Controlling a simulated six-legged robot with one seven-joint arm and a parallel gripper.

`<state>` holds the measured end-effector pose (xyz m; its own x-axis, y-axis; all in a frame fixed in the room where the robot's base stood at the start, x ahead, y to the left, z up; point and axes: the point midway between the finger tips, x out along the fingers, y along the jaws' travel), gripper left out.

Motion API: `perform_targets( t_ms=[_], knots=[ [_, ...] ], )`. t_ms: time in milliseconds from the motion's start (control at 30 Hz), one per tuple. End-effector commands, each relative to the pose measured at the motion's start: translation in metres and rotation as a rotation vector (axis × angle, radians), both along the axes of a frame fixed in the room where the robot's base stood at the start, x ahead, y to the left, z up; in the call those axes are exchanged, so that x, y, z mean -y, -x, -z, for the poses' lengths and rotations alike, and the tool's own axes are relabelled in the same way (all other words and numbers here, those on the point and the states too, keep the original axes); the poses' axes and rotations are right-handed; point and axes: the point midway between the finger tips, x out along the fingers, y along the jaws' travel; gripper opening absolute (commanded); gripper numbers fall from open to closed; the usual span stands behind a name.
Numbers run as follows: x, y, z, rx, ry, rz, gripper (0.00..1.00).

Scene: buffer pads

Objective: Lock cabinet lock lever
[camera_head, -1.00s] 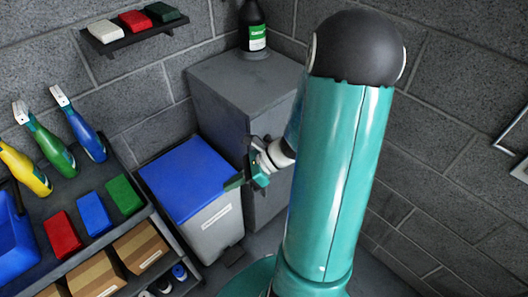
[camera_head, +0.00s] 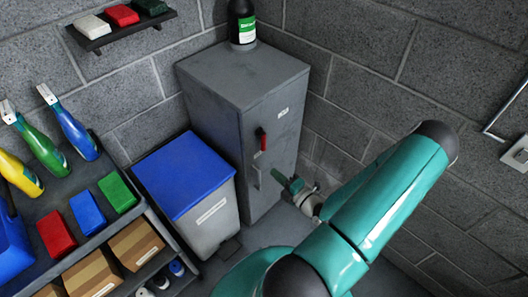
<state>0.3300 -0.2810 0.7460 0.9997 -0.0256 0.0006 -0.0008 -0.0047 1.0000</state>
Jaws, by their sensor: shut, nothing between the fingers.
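The grey cabinet (camera_head: 215,95) stands in the corner, its door facing right and toward me. A red lock lever (camera_head: 262,139) is on the door front, hanging roughly upright above a pale vertical handle (camera_head: 257,178). My gripper (camera_head: 281,176) is in front of the door, below and to the right of the lever, beside the handle and apart from the lever. Its green fingers are closed with nothing between them. Whether a finger touches the door or handle, I cannot tell.
A grey bin with a blue lid (camera_head: 184,175) stands left of the cabinet. A black bottle (camera_head: 241,22) is on the cabinet top. A shelf (camera_head: 150,215) with spray bottles, pads and boxes fills the left. A small wall shelf (camera_head: 122,30) holds pads. Block walls are behind and right.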

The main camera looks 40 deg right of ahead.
Motion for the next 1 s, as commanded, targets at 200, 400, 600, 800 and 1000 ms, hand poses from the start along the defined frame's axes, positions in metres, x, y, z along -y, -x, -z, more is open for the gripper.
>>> perform_targets(
  t_ms=[200,400,600,800,1000],
  knots=[
    [-0.001,-0.002,0.0,0.0,0.003,-0.004,0.0],
    [-0.001,-0.021,0.0,0.0,0.003,-0.007,0.0],
    [-0.001,-0.059,0.0,0.001,0.004,-0.008,0.0],
    [0.0,-0.099,0.0,0.001,0.005,-0.008,0.0],
    [0.029,-0.107,0.0,-0.001,0.007,-0.004,0.0]
  ],
)
